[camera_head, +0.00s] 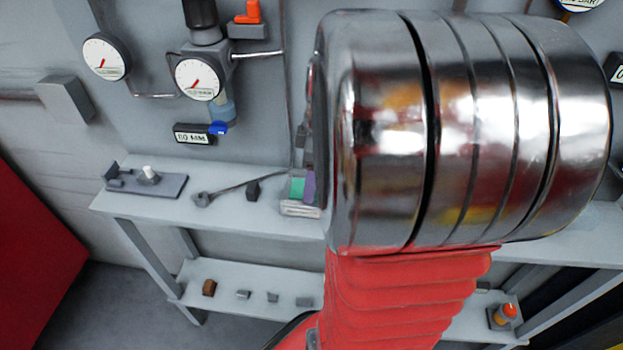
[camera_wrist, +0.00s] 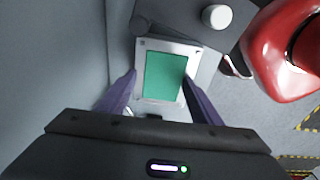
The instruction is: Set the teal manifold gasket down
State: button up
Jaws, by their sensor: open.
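The teal manifold gasket (camera_wrist: 163,76) lies flat in a pale grey tray (camera_wrist: 175,44) in the wrist view. My gripper (camera_wrist: 160,78) is open, with one purple finger on each side of the gasket. A gap shows between the left finger and the teal; the right finger is close to its edge, and I cannot tell whether it touches. In the head view, the gasket shows as a teal patch (camera_head: 297,187) above the tray's labelled front (camera_head: 300,209), beside a purple finger (camera_head: 309,186). My arm hides the rest of the gripper there.
The tray stands on a grey bench (camera_head: 240,214). A wrench (camera_head: 225,193), a dark block (camera_head: 253,189) and a plate with a white knob (camera_head: 147,180) lie to its left. Gauges (camera_head: 197,80) are on the wall behind. A lower shelf (camera_head: 225,277) holds several small blocks.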

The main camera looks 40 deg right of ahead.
jog(key=shift+s+a+f, duration=0.25)
jog(key=shift+a+f, duration=0.05)
jog(key=shift+f, duration=0.15)
notch_tip(320, 180, up, 13)
jog(key=d, duration=0.1)
jog(key=shift+s, duration=0.45)
jog(key=s+a+f+m+t, duration=0.1)
jog(key=a+m, duration=0.3)
jog(key=a, duration=0.8)
jog(key=s+a+f+m+t, duration=0.1)
jog(key=a+f+m+t, duration=0.1)
jog(key=a, duration=1)
jog(key=shift+s+a+f+m+t+h, duration=0.2)
jog(key=shift+s+m+t+h, duration=0.2)
jog(key=shift+m+t, duration=0.4)
jog(key=shift+c, duration=0.5)
